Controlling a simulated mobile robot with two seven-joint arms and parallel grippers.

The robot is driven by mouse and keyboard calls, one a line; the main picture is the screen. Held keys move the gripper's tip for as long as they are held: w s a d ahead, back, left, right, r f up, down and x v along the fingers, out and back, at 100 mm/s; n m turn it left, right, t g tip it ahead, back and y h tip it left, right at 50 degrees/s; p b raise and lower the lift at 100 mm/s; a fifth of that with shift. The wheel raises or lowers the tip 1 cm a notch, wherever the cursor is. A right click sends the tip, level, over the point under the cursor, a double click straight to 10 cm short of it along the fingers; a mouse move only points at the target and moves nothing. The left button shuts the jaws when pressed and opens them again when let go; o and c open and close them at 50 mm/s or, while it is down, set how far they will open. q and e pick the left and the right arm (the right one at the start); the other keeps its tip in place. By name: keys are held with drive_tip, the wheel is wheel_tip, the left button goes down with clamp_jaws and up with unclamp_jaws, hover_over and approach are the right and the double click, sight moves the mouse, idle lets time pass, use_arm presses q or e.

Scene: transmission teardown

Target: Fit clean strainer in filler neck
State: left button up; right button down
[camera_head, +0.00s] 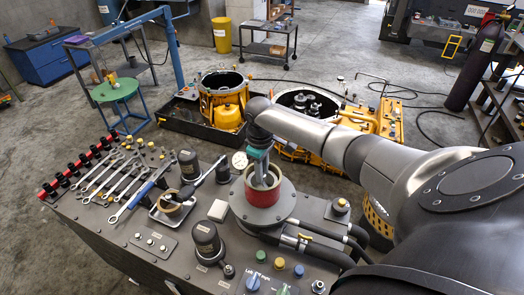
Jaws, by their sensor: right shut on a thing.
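The filler neck (263,196) is a short upright cylinder with a dark red rim and collar on a round grey flange, near the middle of the bench top. My right gripper (262,178) reaches down from above, with its fingers at the mouth of the neck. It is shut on a pale grey piece inside the rim, which appears to be the strainer; the fingers and the rim hide most of it. I cannot tell how deep it sits or whether it touches the neck wall. My left gripper is not in view.
Several wrenches (113,176) lie on the bench's left side. A black canister (207,238) stands left of the neck, with hoses (310,247) at its right. Knobs (262,256) line the front edge. Yellow transmission housings (222,96) stand behind the bench.

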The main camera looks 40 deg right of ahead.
drive_tip(key=c, duration=0.6)
unclamp_jaws()
drive_tip(key=shift+c, duration=0.2)
drive_tip(key=shift+r, duration=0.1)
drive_tip(key=shift+r+p, duration=0.75)
drive_tip(key=shift+p, duration=0.2)
drive_tip(key=shift+r, duration=0.65)
drive_tip(key=shift+r, duration=3)
